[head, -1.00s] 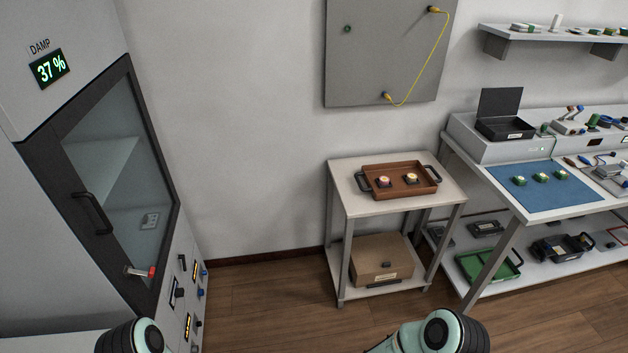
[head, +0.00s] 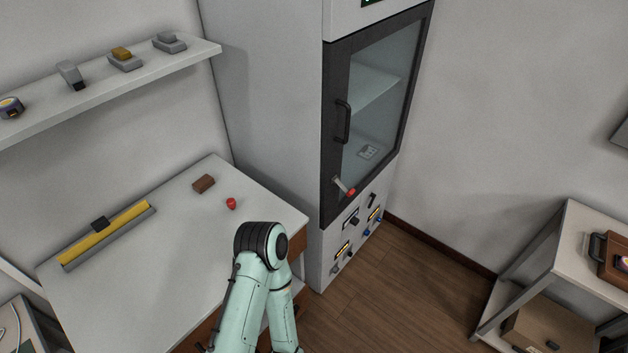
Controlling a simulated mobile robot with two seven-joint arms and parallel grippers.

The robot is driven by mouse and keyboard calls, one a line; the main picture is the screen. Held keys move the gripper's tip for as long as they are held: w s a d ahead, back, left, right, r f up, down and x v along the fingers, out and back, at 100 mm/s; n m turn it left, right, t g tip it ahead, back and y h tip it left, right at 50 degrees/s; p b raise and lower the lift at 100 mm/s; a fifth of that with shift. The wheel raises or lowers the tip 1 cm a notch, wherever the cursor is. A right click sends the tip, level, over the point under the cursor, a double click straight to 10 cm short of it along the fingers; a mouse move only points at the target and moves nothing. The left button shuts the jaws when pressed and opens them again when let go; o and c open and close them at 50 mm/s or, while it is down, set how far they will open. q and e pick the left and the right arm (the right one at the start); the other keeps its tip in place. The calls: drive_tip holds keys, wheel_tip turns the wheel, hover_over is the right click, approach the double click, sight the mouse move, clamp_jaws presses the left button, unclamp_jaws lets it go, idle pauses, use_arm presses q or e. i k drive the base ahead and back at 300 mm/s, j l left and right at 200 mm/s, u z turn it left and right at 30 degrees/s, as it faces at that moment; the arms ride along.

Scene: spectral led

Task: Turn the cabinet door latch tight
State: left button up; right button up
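The tall grey cabinet (head: 270,90) stands at the centre in the head view. Its dark-framed glass door (head: 372,95) looks closed, with a black handle (head: 343,122) on the left side of the frame. The door latch (head: 345,187) is a short metal lever with a red end, on the lower left of the frame. The lever slants down to the right, red end lowest. Nothing touches it. A mint-green link of one of my arms shows at the bottom centre, left of and below the latch. Neither gripper shows.
A white table (head: 140,285) left of the cabinet holds a yellow-and-grey bar (head: 108,235), a brown block (head: 204,183) and a small red object (head: 231,203). A wall shelf (head: 110,88) is above. Knobs (head: 352,222) sit below the door. Floor (head: 385,290) is clear before a side stand (head: 575,230).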

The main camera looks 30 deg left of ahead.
sight(348, 194)
drive_tip(key=u, duration=0.9)
